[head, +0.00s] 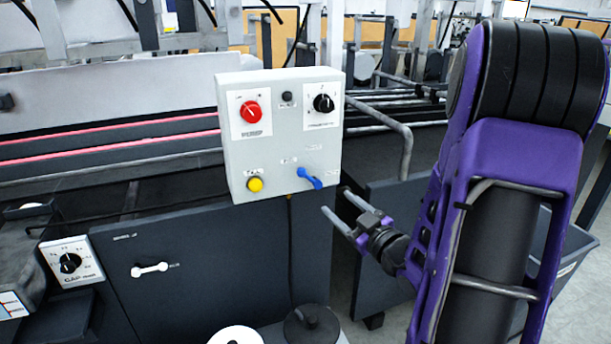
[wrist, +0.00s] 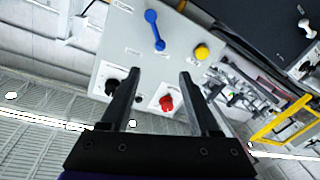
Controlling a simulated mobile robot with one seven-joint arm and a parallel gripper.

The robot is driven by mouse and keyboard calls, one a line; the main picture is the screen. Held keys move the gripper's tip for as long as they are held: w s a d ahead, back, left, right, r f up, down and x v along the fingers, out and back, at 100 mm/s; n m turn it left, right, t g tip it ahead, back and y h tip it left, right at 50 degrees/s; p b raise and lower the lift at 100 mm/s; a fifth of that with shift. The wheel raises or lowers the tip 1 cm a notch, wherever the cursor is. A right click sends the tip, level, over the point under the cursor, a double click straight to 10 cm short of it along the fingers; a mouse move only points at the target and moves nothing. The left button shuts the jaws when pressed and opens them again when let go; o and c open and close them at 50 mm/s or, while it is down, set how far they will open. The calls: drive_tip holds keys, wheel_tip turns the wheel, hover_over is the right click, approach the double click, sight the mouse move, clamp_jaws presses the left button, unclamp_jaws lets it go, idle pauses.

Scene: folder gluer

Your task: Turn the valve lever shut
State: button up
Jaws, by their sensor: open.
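The valve lever (head: 309,178) is a blue handle at the lower right of the light grey control box (head: 280,83). In the head view it slants down to the right. It also shows in the wrist view (wrist: 155,30), beyond the fingertips and apart from them. My gripper (head: 334,222) is open and empty, in front of the box's lower right corner and lower than the lever in the head view. In the wrist view my gripper (wrist: 160,82) has its two dark fingers spread, and nothing is between them.
The box also carries a red knob (head: 251,112), a black knob (head: 323,103) and a yellow button (head: 255,184). A bent grey rail (head: 406,145) stands right of the box. A white handle (head: 150,269) is on the dark panel (head: 215,265) below.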

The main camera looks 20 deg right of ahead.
sight(304, 174)
drive_tip(key=w, duration=0.5)
drive_tip(key=w+a, duration=0.1)
drive_tip(key=w, duration=0.4)
drive_tip(key=w+a, duration=0.1)
drive_tip(key=w, duration=0.5)
drive_tip(key=shift+a, duration=0.25)
clamp_jaws()
idle(0.6)
